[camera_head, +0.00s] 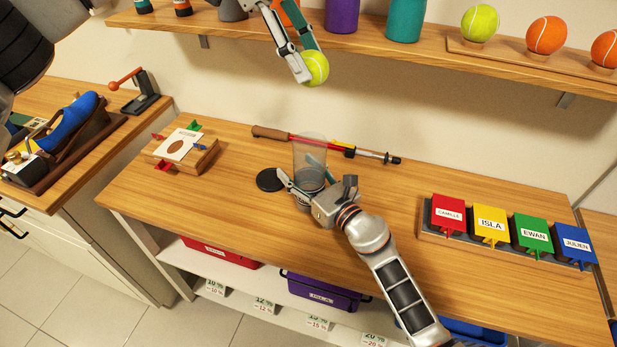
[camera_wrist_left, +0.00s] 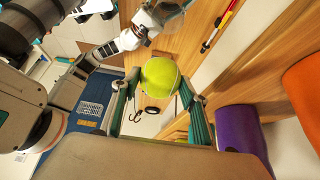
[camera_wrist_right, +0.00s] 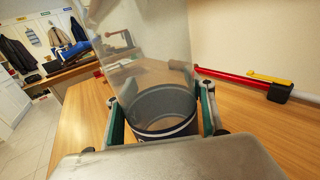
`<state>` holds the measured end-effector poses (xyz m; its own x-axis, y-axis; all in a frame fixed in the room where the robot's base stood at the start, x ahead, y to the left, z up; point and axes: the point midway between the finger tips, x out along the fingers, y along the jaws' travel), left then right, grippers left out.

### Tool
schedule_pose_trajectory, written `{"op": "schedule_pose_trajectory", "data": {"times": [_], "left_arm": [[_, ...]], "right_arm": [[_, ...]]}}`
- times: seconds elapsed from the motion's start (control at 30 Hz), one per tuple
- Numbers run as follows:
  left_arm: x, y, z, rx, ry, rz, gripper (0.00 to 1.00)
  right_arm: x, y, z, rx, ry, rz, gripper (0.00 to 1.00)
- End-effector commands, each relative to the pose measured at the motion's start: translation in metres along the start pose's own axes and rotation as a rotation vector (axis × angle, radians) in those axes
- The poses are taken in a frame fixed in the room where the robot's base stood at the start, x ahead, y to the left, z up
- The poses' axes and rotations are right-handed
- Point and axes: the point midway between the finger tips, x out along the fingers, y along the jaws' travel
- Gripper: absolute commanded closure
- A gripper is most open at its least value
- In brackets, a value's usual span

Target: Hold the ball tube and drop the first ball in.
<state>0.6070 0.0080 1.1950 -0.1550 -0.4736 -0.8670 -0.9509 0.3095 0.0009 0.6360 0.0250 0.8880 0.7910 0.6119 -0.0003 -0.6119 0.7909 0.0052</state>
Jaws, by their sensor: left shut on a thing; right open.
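The yellow-green ball (camera_head: 315,69) is in my left gripper (camera_head: 303,60), above the table and just below the shelf. It also shows between the fingers in the left wrist view (camera_wrist_left: 160,75). The clear ball tube (camera_head: 310,152) with a grey base stands upright on the table. My right gripper (camera_head: 301,184) is low at the tube, with one finger on each side of its grey base (camera_wrist_right: 163,110) in the right wrist view. It is open; whether the fingers touch the tube I cannot tell.
A black disc (camera_head: 270,180) lies left of the tube. A long red rod with a brown handle (camera_head: 272,134) lies behind it. A shelf (camera_head: 420,37) with cylinders, a green ball (camera_head: 480,22) and orange balls runs along the wall. Coloured name boxes (camera_head: 491,224) stand at the right.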

Motion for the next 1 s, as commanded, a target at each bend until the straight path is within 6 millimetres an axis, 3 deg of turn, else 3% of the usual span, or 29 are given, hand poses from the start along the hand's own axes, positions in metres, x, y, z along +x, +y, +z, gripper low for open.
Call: {"op": "schedule_pose_trajectory", "data": {"times": [0.37, 0.5, 1.0], "left_arm": [[-0.0001, 0.0, -0.0002, 0.0, 0.0, 0.0, 0.77], [-0.0001, 0.0, -0.0002, 0.0, 0.0, 0.0, 0.77], [-0.0001, 0.0, -0.0002, 0.0, 0.0, 0.0, 0.77]], "right_arm": [[0.0058, 0.0, -0.0001, 0.0, 0.0, -0.001, 0.46], [0.0056, -0.0001, 0.0, 0.0, 0.0, -0.001, 0.77], [0.0055, -0.0002, -0.0001, 0.0, 0.0, -0.001, 0.83]]}}
